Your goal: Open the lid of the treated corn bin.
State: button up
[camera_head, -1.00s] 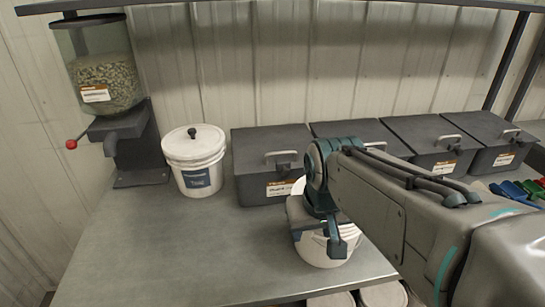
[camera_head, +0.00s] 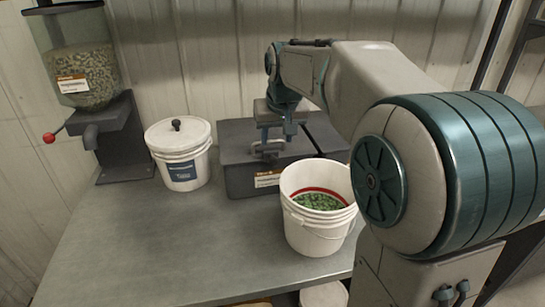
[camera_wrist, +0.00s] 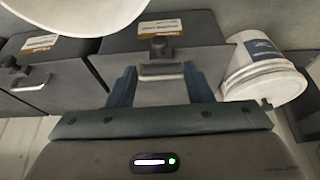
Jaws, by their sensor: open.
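A dark grey lidded bin (camera_head: 238,178) stands against the back wall, its lid shut. Its front label (camera_head: 267,180) is too small to read, so I cannot tell from it whether this is the treated corn bin. My gripper (camera_head: 272,146) is over this bin's lid, fingers pointing down at the metal handle. In the wrist view my gripper (camera_wrist: 160,88) is open, one finger on each side of the bar handle (camera_wrist: 162,70). The handle lies between the fingers and does not look clamped. A dark latch (camera_wrist: 159,47) sits beside it.
An open white bucket (camera_head: 303,235) with green seeds stands just in front of the bin. A lidded white bucket (camera_head: 182,170) stands to its left. A hopper (camera_head: 85,75) is at far left. Another bin (camera_head: 328,140) adjoins on the right. The front left table is clear.

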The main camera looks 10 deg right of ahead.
aim_at(273, 158)
jog(key=x, duration=0.9)
jog(key=shift+w+f, duration=0.1)
jog(key=shift+f, duration=0.2)
grip_shut()
